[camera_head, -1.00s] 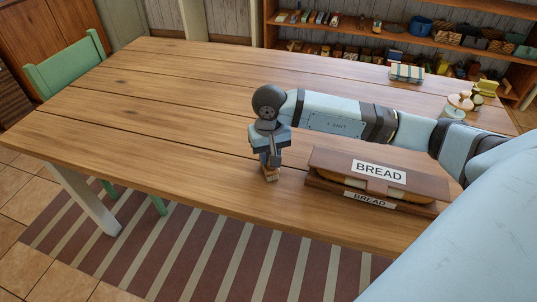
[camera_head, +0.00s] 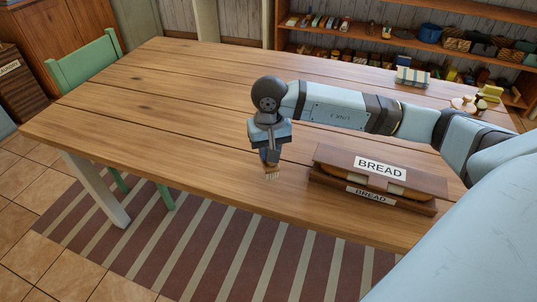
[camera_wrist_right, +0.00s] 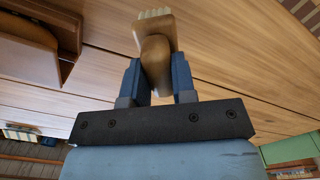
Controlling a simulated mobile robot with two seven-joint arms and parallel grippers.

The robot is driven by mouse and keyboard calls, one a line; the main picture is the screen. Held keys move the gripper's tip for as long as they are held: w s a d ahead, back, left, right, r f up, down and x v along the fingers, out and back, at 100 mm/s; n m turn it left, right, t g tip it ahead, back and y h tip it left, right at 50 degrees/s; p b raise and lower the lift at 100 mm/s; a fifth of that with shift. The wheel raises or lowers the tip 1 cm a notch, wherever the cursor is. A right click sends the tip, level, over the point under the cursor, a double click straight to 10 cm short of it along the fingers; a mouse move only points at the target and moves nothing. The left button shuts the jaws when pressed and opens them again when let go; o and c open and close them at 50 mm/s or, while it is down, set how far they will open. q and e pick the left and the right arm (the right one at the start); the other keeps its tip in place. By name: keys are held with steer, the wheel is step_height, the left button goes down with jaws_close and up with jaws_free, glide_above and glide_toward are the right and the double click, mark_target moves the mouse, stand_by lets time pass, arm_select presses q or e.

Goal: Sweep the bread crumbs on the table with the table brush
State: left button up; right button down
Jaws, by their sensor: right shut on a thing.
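The table brush (camera_head: 272,172) is a small wooden brush with pale bristles. My right gripper (camera_head: 271,158) is shut on its handle and holds it low at the table's near edge, bristles downward. In the right wrist view the brush (camera_wrist_right: 154,46) sits between both fingers of the gripper (camera_wrist_right: 157,75), with the bristles beyond them. I cannot tell whether the bristles touch the wood. The wooden table (camera_head: 170,110) fills the middle of the head view. I can make out no bread crumbs on it. My left gripper is not in view.
A brown bread box (camera_head: 335,155) labelled BREAD stands just right of the brush; part of it shows in the wrist view (camera_wrist_right: 40,30). A striped box (camera_head: 412,76) and small jars (camera_head: 465,104) stand at the far right. A green chair (camera_head: 85,62) is at the left end. The table's left half is clear.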

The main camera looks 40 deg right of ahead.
steer(key=shift+r+p, duration=0.65)
steer(key=shift+r, duration=1.15)
